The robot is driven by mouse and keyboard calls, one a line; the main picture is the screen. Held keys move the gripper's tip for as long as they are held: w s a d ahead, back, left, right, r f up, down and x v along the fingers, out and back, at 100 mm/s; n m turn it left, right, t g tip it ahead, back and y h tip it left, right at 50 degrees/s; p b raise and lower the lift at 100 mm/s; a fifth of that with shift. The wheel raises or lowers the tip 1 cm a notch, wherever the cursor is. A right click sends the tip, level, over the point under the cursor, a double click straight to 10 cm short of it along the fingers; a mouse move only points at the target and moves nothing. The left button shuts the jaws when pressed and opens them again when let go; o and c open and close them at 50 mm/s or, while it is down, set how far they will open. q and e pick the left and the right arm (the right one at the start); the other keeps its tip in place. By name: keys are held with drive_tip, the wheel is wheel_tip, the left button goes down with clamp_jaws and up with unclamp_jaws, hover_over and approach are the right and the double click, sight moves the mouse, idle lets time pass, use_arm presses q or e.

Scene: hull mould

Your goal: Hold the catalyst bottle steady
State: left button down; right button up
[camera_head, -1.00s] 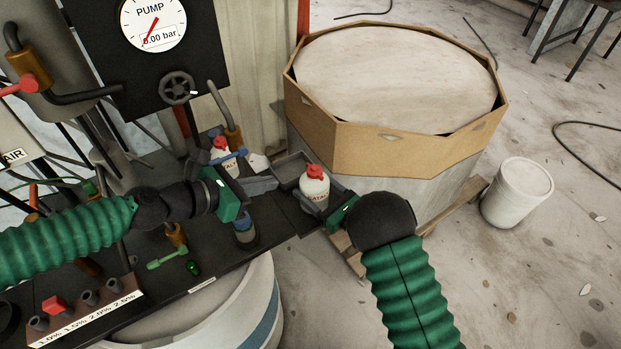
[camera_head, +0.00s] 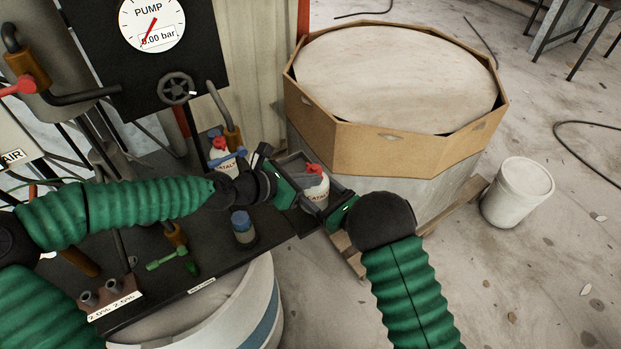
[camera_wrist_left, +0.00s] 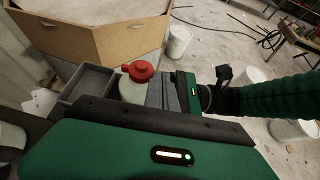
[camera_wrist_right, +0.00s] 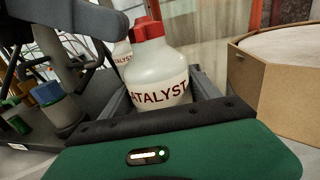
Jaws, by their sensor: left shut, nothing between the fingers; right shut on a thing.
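A second catalyst bottle (camera_head: 222,157) stands farther left on the black bench (camera_head: 215,262). A blue-capped jar (camera_head: 243,227) and a green-handled valve stand near. A large octagonal drum (camera_head: 400,155) is behind right. A white bucket (camera_head: 517,192) stands on open floor.

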use_arm(q)
drive_tip(key=shift+d, duration=0.1)
idle(0.4)
drive_tip(key=shift+d+n+t, duration=0.2)
drive_tip(key=shift+n+t, duration=0.1)
drive_tip(key=shift+n, duration=0.1)
drive_tip(key=shift+d+n+t+y, duration=0.15)
drive_tip(key=shift+n+t+y, duration=0.15)
drive_tip(key=shift+n+y, duration=0.15)
drive_tip(key=shift+d, duration=0.25)
drive_tip(key=d+n+t+y, duration=0.1)
drive_tip(key=n+y, duration=0.1)
drive_tip(key=w+d+n+t+y, duration=0.1)
drive_tip(key=n+y, duration=0.1)
drive_tip(key=w+d+n+t+y, duration=0.1)
drive_tip(key=d+n+y, duration=0.1)
drive_tip(key=shift+w, duration=0.2)
idle(0.6)
drive_tip(key=shift+a, duration=0.2)
idle(1.1)
